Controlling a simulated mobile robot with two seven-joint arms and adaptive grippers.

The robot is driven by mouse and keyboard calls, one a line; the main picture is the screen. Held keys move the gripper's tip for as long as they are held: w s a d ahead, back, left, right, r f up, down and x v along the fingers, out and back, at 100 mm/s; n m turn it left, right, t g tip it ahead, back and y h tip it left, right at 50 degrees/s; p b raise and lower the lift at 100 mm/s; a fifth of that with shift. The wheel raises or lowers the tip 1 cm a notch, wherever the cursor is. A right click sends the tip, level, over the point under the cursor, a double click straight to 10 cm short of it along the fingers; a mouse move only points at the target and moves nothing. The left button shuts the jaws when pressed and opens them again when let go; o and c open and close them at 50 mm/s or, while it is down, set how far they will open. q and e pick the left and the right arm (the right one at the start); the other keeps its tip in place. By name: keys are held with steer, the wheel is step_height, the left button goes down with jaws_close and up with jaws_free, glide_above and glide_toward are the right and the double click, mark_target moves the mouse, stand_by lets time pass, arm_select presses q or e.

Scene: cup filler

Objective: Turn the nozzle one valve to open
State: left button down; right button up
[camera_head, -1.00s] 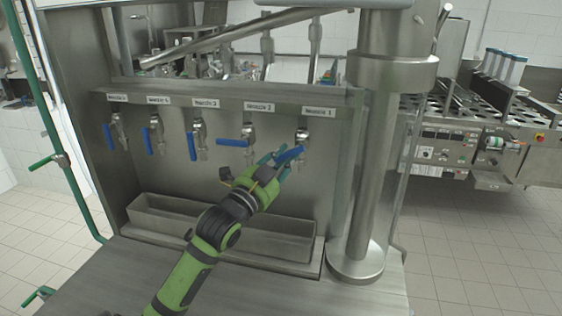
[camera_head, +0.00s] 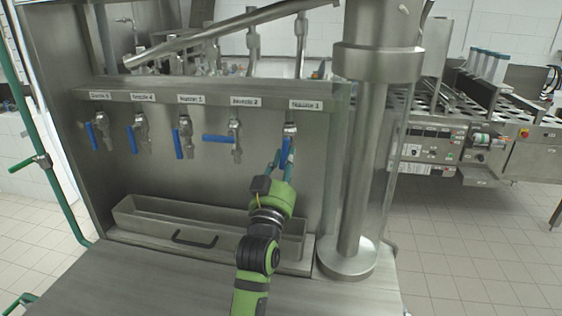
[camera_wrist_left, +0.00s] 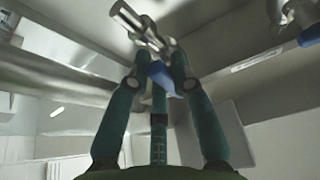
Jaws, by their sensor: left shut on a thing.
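The nozzle 1 valve (camera_head: 290,130) is at the right end of the row, under its "Nozzle 1" label. Its blue handle (camera_head: 286,150) hangs nearly straight down. My left gripper (camera_head: 284,159) comes up from below and is shut on this handle, with its fingers partly hiding it. In the left wrist view, the teal fingers (camera_wrist_left: 160,72) stand on both sides of the blue handle (camera_wrist_left: 161,77), and the metal valve body (camera_wrist_left: 142,28) is just beyond the tips. My right gripper is not in view.
The nozzle 2 valve (camera_head: 236,140) has its blue handle level, pointing left. Several other valves further left have handles hanging down. A metal trough (camera_head: 140,224) sits below, partly behind my left arm. A thick steel column (camera_head: 362,165) stands close on the right.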

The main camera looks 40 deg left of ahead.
arm_select(q)
steer(key=shift+w+d+r+n+y, duration=0.15)
steer(key=shift+n+y, duration=0.15)
steer(key=shift+n, duration=0.3)
steer(key=shift+s+d+r+n+y, duration=0.1)
steer(key=shift+n+y, duration=0.2)
steer(key=shift+n, duration=0.3)
steer(key=c, duration=1.2)
jaws_free()
steer(key=shift+c, duration=0.2)
steer(key=shift+o, duration=0.9)
steer(key=shift+w, duration=0.1)
steer(key=shift+f, duration=0.15)
